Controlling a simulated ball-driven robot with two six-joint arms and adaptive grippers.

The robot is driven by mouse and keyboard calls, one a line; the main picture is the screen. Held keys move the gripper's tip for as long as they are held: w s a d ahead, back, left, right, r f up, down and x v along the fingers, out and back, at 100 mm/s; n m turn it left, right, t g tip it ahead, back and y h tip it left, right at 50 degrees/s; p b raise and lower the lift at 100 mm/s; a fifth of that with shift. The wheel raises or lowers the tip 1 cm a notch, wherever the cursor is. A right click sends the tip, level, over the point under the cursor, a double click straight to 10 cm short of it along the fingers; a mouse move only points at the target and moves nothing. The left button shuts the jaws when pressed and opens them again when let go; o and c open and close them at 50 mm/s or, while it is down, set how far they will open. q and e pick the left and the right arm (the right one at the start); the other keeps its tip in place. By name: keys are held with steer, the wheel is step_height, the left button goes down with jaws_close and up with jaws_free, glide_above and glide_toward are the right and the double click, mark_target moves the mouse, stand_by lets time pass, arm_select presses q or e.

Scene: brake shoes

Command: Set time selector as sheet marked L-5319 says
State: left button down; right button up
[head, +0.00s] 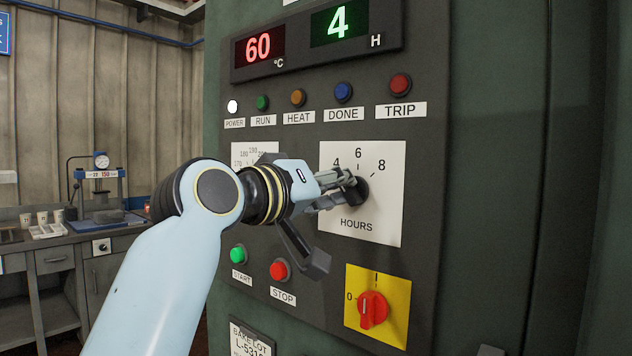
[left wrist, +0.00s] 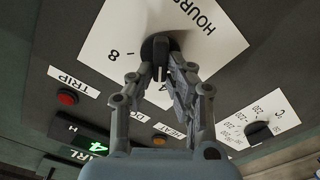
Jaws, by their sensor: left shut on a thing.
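The time selector is a black knob (head: 362,191) on a white HOURS plate (head: 385,215) with marks 4, 6 and 8 in sight. My left gripper (head: 347,187) is shut on the knob. In the left wrist view the fingers (left wrist: 162,72) close on the grip bar of the knob (left wrist: 150,48). The fingers hide part of the dial, and I cannot tell the pointer's exact mark. The green display (head: 340,23) reads 4 H.
A red display (head: 258,48) reads 60 °C. A temperature dial (left wrist: 258,131) sits beside the HOURS plate, mostly behind my arm in the head view. START (head: 238,255) and STOP (head: 279,270) buttons and a red switch (head: 372,309) lie below. The POWER lamp (head: 233,106) is lit white.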

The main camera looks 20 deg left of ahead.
arm_select(q)
steer(key=m, duration=0.7)
steer(key=shift+s+d+r, duration=0.15)
steer(key=shift+d+r, duration=0.1)
steer(key=shift+d, duration=0.05)
stand_by(0.4)
